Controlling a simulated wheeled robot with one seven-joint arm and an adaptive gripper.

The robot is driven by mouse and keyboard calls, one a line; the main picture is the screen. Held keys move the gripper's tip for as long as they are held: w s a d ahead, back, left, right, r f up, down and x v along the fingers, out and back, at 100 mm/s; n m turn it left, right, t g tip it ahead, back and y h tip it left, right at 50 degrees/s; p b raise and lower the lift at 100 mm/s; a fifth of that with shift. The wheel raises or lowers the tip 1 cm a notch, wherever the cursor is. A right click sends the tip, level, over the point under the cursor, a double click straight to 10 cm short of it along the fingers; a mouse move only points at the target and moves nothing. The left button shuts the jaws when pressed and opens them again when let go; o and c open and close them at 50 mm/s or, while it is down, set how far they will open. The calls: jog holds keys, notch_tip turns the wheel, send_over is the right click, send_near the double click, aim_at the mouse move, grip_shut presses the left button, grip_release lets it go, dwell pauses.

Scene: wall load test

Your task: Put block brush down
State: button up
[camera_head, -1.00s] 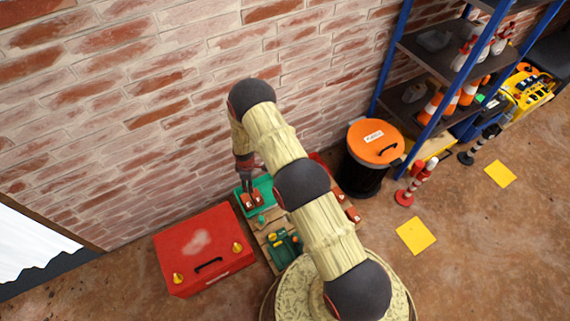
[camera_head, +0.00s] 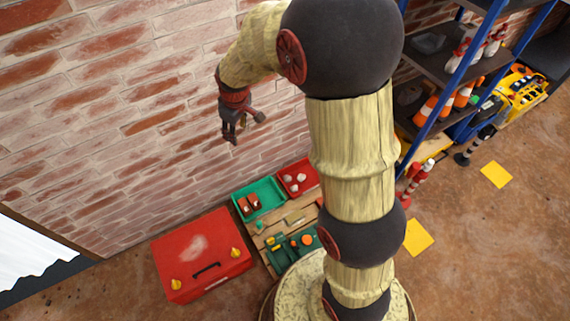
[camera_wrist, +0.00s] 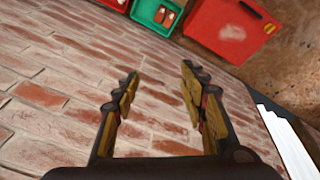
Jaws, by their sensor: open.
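Two small red-brown blocks with pale patches, which look like block brushes (camera_head: 248,204), lie side by side in the green tray (camera_head: 270,187) on the wooden bench. They also show in the wrist view (camera_wrist: 164,16) at the top edge, inside the green tray (camera_wrist: 142,13). I cannot tell which one is the task's brush. My gripper (camera_head: 233,138) is raised well above the tray, in front of the brick wall. In the wrist view my gripper (camera_wrist: 160,90) has its fingers wide apart, with only brick wall seen between them.
A red tray (camera_head: 299,176) with pale round items adjoins the green tray. A second green tray (camera_head: 293,248) holds tools. A red toolbox (camera_head: 200,258) stands left of the bench. The blue-framed shelf (camera_head: 455,65) is at right. Open floor lies at lower right.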

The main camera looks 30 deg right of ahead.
jog(key=s+r+m+t, duration=0.2)
jog(key=s+r+m, duration=0.2)
jog(key=s+r, duration=1.5)
jog(key=s+m, duration=0.2)
jog(key=s, duration=0.9)
jog(key=shift+s+f+t, duration=0.2)
jog(key=shift+f+t, duration=0.1)
jog(key=shift+f, duration=0.05)
